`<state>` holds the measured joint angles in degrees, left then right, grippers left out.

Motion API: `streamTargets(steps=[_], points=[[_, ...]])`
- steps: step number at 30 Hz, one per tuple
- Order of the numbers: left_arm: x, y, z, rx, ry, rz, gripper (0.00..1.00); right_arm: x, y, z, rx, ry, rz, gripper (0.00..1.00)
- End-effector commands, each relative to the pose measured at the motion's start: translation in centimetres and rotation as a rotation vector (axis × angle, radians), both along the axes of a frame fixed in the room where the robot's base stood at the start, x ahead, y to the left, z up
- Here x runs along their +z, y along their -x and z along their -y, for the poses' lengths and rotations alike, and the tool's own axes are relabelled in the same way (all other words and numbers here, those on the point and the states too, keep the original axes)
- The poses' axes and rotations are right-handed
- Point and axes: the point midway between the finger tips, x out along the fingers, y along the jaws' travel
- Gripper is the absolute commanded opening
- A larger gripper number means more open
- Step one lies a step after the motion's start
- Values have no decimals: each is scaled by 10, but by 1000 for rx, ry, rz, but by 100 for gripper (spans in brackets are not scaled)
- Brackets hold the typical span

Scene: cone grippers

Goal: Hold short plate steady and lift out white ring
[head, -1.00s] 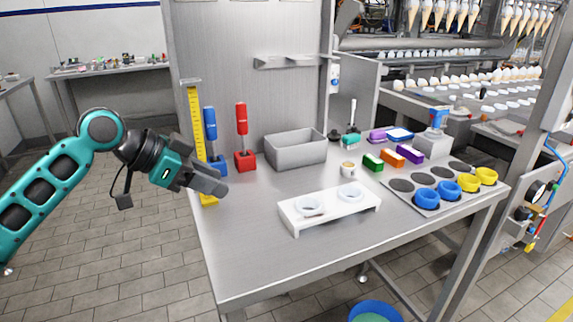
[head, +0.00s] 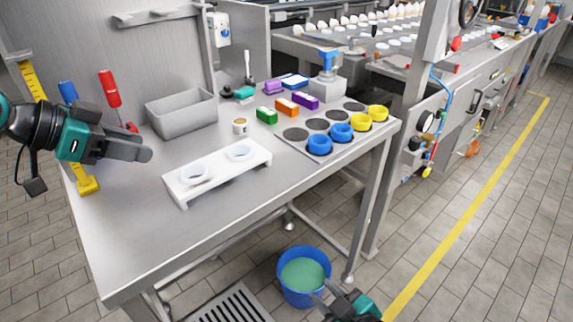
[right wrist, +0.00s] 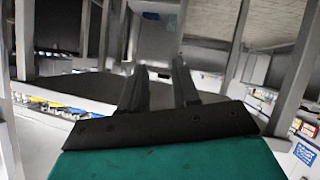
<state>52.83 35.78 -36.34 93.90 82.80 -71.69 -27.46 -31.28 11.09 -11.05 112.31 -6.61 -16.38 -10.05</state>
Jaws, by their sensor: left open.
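The short white plate (head: 222,181) stands on the steel table as a low bench with two round openings. A white ring (head: 195,174) sits in its left opening and another white ring (head: 239,153) sits in its right one. My left gripper (head: 146,153) is open and empty, in the air to the left of the plate. My right gripper (head: 322,292) is low at the bottom of the head view, beyond the table's front edge and far from the plate. In the right wrist view my right fingers (right wrist: 160,75) stand apart with nothing between them.
A grey bin (head: 181,114), a small cup (head: 240,126) and coloured blocks (head: 287,107) stand behind the plate. A tray (head: 296,134) with blue and yellow rings is to the right. A blue bucket (head: 283,270) stands on the floor. The table's front left is clear.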

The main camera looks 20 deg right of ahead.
Motion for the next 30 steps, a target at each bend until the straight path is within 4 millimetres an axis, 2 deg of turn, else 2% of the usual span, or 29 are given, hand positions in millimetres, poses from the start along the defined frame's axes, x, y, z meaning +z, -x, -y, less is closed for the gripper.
streamTargets(steps=[1, 3, 9, 15, 18, 22, 23, 27, 30], points=[[0, 0, 0, 0, 0, 0, 43, 16, -17, 2, 66, 122, 93, 31], [0, 0, 0, 0, 0, 0, 43, 39, -39, 3, 169, 332, 238, 31], [0, 0, 0, 0, 0, 0, 43, 111, -87, -6, 421, 1002, 676, 31], [0, 0, 0, 0, 0, 0, 43, 169, -110, -25, 581, 1711, 1097, 31], [0, 0, 0, 0, 0, 0, 43, 190, -116, -34, 626, 2076, 1299, 31], [0, 0, 0, 0, 0, 0, 43, 206, -122, -41, 650, 2561, 1552, 31], [0, 0, 0, 0, 0, 0, 43, 209, -123, -42, -631, -2597, -1567, 31], [0, 0, 0, 0, 0, 0, 43, 215, -129, -39, -427, -2184, -1285, 31], [0, 0, 0, 0, 0, 0, 43, 215, -135, -32, -329, -1938, -1130, 31]])
